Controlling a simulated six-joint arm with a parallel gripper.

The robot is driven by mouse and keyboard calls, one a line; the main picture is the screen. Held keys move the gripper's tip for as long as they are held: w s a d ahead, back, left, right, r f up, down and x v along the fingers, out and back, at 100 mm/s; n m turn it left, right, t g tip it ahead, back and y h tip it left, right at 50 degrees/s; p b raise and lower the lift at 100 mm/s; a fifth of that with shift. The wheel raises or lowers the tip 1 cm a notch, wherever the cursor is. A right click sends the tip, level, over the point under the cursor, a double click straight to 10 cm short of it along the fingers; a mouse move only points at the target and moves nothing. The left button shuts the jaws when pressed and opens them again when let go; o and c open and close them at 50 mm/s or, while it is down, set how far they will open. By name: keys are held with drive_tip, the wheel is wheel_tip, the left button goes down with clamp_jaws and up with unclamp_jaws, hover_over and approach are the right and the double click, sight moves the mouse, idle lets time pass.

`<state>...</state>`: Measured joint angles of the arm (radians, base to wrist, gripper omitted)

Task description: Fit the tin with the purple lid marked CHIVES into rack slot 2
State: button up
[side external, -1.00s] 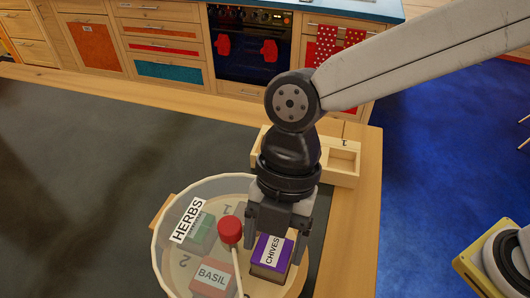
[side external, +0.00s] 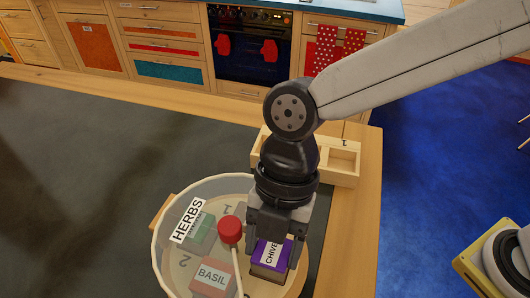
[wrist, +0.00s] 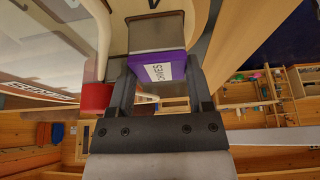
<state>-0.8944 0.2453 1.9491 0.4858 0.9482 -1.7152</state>
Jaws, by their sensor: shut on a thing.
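The tin with the purple lid marked CHIVES (side external: 268,257) stands upright in the right part of a round, clear-walled bin (side external: 160,257) labelled HERBS. My gripper (side external: 276,243) points down and is shut on this tin, one finger on each side of the lid. In the wrist view the purple lid (wrist: 158,67) sits between the fingers of my gripper (wrist: 162,75). The wooden rack (side external: 343,178) lies behind the bin, partly hidden by my arm. One open compartment shows at its right end, by a number 1; slot 2's number is not visible.
A tin marked BASIL (side external: 211,276) and a green-lidded tin (side external: 203,231) stand in the bin to the left. A red knob (side external: 230,229) on a pale rod rises close left of my gripper. The dark mat (side external: 90,170) is clear on the left.

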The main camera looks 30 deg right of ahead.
sight(274, 249)
drive_tip(key=shift+r, duration=0.1)
wheel_tip(274, 249, up, 10)
idle(0.7)
idle(0.4)
drive_tip(key=w+d+r, duration=0.1)
drive_tip(key=d+r, duration=0.1)
drive_tip(key=d, duration=1.8)
drive_tip(key=shift+w+d+r+n, duration=0.15)
drive_tip(key=shift+w+d+n, duration=0.15)
drive_tip(key=shift+n, duration=0.1)
